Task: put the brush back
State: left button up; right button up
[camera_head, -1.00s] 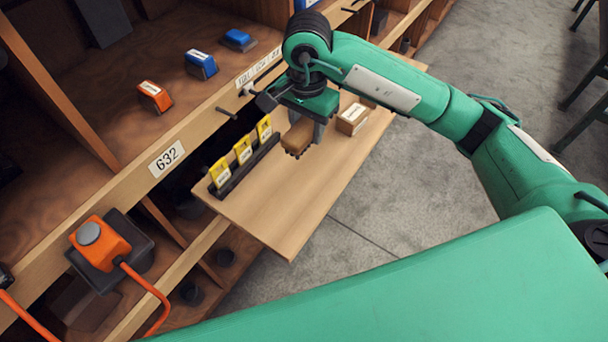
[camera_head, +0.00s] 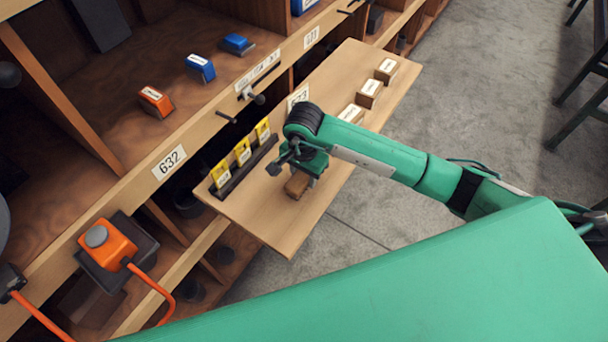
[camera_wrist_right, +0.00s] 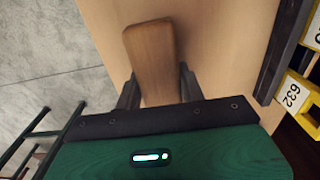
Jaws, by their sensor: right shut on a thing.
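The brush (camera_head: 297,184) is a small brown wooden block, seen just below my right gripper (camera_head: 305,172) in the head view. In the right wrist view, the brush (camera_wrist_right: 150,48) sticks out between the two dark fingers of my right gripper (camera_wrist_right: 158,88), which are shut on it. It is low over the pale wooden board (camera_head: 262,222); I cannot tell whether it touches the board. The brush's underside is hidden. My left gripper is not in view.
A dark rack (camera_head: 246,168) with yellow cards stands left of the gripper. Several small labelled wooden boxes (camera_head: 369,93) stand toward the board's far end. An orange device (camera_head: 105,243) with a cable sits at lower left. The board's near corner is clear.

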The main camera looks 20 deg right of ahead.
jog(key=shift+f, duration=0.6)
jog(key=shift+f, duration=0.15)
jog(key=o, duration=1.2)
jog(key=shift+c, duration=0.2)
